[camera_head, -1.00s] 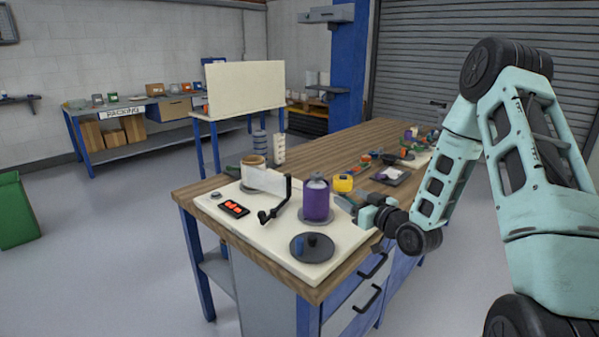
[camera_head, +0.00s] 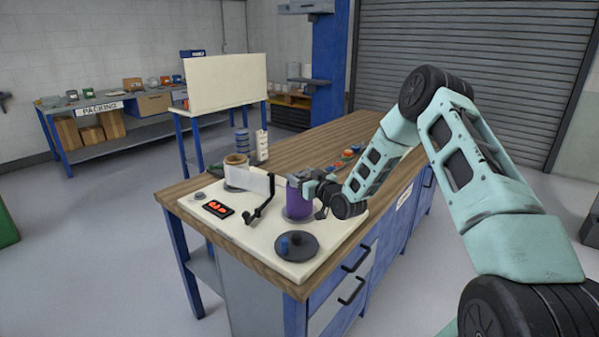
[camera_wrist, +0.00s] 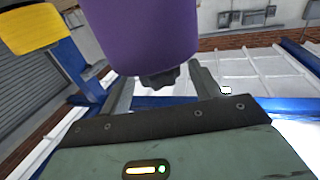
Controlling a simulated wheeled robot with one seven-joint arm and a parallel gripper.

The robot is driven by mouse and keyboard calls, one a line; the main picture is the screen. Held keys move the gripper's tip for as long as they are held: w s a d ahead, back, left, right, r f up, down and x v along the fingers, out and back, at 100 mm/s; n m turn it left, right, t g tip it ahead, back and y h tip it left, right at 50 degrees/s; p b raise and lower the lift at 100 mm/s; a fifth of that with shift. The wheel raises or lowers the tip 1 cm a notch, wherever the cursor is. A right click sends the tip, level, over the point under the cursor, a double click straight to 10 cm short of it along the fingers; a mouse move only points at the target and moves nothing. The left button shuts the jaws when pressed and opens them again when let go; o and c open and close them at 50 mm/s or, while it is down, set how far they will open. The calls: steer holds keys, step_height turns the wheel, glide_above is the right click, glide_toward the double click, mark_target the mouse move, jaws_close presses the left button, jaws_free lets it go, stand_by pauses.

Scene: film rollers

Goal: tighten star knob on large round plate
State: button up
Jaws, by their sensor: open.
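A dark large round plate (camera_head: 303,251) lies flat at the front right of the cream board, with a small dark knob (camera_head: 295,239) standing at its middle. The purple roll (camera_head: 298,204) stands upright behind it on a grey round base. My gripper (camera_head: 301,178) is at the top of this roll, covering it in the head view. In the wrist view, which looks upside down, the purple roll (camera_wrist: 155,35) ends in a dark lobed knob (camera_wrist: 160,78). The knob lies between the two spread fingers of my gripper (camera_wrist: 161,88), with gaps visible beside it.
The cream board (camera_head: 265,262) also holds a black crank arm (camera_head: 262,205), a white panel, a tan roll (camera_head: 236,164) and a black tray with orange pieces (camera_head: 217,208). Several small items lie farther back along the wooden bench.

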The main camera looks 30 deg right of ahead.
steer(key=shift+w, duration=0.8)
steer(key=c, duration=1)
